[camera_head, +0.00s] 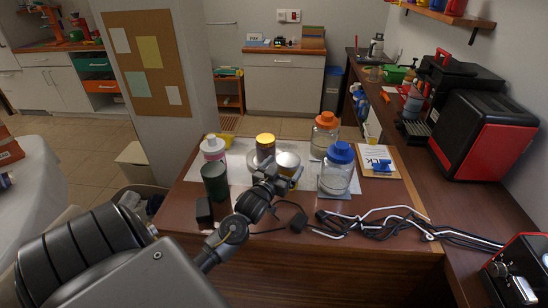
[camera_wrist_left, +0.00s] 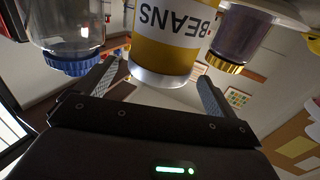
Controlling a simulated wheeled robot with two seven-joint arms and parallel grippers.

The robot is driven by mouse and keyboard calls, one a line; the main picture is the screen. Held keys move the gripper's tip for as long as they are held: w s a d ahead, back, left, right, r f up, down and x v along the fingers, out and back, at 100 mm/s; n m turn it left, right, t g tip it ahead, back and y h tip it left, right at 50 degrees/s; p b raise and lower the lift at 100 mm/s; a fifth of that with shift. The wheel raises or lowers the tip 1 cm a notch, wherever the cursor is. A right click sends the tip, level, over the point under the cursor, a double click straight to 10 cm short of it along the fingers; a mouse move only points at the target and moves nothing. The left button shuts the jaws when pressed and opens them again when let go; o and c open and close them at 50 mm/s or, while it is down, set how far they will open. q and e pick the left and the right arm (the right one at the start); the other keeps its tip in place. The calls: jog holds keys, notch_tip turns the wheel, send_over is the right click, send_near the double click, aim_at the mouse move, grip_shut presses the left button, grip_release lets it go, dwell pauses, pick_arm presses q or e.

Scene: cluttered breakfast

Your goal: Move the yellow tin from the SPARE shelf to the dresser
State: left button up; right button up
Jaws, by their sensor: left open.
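The yellow tin (camera_head: 288,159) has a silvery top and stands on the brown worktop among jars, partly hidden by my left gripper. In the left wrist view the tin (camera_wrist_left: 170,42) shows upside down, yellow with a white band reading "BEANS". My left gripper (camera_head: 283,177) is open. Its fingers (camera_wrist_left: 155,85) point at the tin, one on each side in the wrist view, with no visible contact. A white dresser (camera_head: 283,82) stands against the back wall; I cannot tell if it is the one meant. No readable SPARE label shows. My right gripper is not in view.
A blue-lidded jar (camera_head: 336,174) stands right of the tin, an orange-lidded jar (camera_head: 325,136) behind. A yellow-lidded dark jar (camera_head: 265,148) is close behind left. A dark green cup (camera_head: 215,181) and pink jar (camera_head: 213,149) stand left. Cables (camera_head: 370,222) lie at front right.

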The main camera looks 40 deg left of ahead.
pick_arm(q)
jog(key=v, duration=0.9)
jog(key=shift+b, duration=0.3)
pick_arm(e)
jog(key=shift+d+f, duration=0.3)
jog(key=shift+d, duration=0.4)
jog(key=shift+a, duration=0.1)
